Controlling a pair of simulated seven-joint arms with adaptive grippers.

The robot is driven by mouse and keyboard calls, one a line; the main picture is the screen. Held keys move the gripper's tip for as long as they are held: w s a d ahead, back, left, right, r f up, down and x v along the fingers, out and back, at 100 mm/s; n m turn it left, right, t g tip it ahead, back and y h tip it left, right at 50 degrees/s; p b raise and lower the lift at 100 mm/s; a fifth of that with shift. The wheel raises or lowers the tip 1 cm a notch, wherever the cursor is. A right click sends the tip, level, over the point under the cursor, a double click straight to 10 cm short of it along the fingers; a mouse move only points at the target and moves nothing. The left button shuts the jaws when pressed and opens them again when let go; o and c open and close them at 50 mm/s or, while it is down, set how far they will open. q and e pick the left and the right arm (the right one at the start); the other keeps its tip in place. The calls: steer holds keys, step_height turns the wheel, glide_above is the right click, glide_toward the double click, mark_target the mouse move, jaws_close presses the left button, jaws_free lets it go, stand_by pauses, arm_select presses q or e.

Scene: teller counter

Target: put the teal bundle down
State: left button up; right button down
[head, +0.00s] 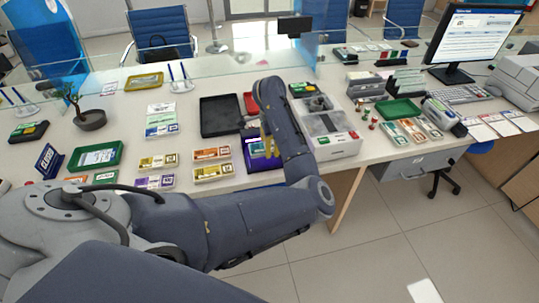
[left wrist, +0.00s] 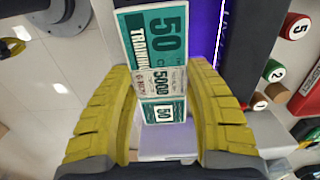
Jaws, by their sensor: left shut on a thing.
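My left gripper (head: 267,143) is over the counter in the middle of the head view, its yellow fingers pointing down. In the left wrist view, the left gripper (left wrist: 160,72) is shut on the teal bundle (left wrist: 157,40), a banded note stack marked 50, with a finger on each side. The arm and fingers mostly hide the bundle in the head view. A purple-lit device (head: 262,160) is right below the gripper; its purple face (left wrist: 207,30) shows beside the bundle in the wrist view. Whether the bundle touches anything below cannot be told. My right gripper is not in view.
A black tray (head: 220,117) lies left of the gripper and a grey box with compartments (head: 335,150) to its right. Orange and yellow bundles (head: 212,163) lie close by on the left. A green tray (head: 398,109) and small numbered rolls (left wrist: 295,25) are further right.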

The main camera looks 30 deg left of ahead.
arm_select(q)
steer(key=shift+f, duration=2.35)
steer(key=shift+f, duration=0.15)
steer(key=o, duration=1.2)
steer(key=shift+c, duration=0.2)
step_height(320, 180, up, 12)
steer(key=shift+r, duration=0.2)
